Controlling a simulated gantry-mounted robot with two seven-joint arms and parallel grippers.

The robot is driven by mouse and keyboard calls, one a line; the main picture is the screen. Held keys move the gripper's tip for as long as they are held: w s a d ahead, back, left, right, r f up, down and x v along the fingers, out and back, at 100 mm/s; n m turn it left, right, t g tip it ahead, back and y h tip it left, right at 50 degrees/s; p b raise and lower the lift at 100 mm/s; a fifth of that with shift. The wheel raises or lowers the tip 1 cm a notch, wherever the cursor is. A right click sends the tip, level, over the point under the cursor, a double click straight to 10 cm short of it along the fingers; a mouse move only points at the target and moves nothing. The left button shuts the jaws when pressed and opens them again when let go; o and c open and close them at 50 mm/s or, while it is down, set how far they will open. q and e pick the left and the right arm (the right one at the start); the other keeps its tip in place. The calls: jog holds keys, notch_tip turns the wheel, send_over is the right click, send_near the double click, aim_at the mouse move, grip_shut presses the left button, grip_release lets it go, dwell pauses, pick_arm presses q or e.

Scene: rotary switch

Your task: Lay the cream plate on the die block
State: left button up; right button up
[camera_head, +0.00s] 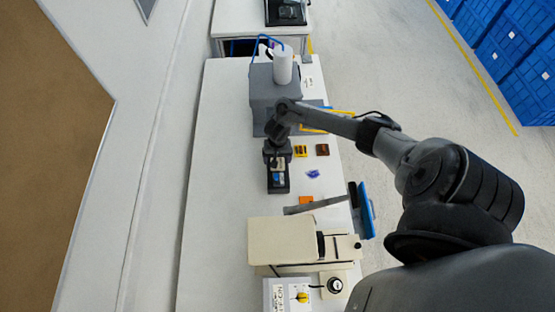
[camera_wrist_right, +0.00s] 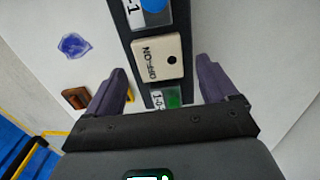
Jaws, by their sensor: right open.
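A cream square plate (camera_wrist_right: 156,58) marked ON-OFF, with one dark hole, sits on a dark narrow holder (camera_wrist_right: 124,22) in the right wrist view. My right gripper (camera_wrist_right: 161,70) is open, one finger on each side of the plate; I cannot tell whether they touch it. In the head view my right gripper (camera_head: 277,162) is over the dark holder (camera_head: 279,189), and the arm comes in from the right. I cannot pick out the die block for certain; a cream machine (camera_head: 280,240) stands nearer the front. My left gripper is not in view.
A grey unit with a white cylinder (camera_head: 283,66) stands at the back of the white table (camera_head: 215,180). Yellow (camera_head: 300,151), brown (camera_head: 322,150) and orange (camera_head: 306,200) pieces lie right of the holder. A yellow-knobbed switch box (camera_head: 300,297) is at the front. The table's left side is clear.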

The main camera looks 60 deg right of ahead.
notch_tip(320, 180, up, 10)
jog(key=p, duration=0.3)
jog(key=shift+f, duration=0.1)
dwell(0.3)
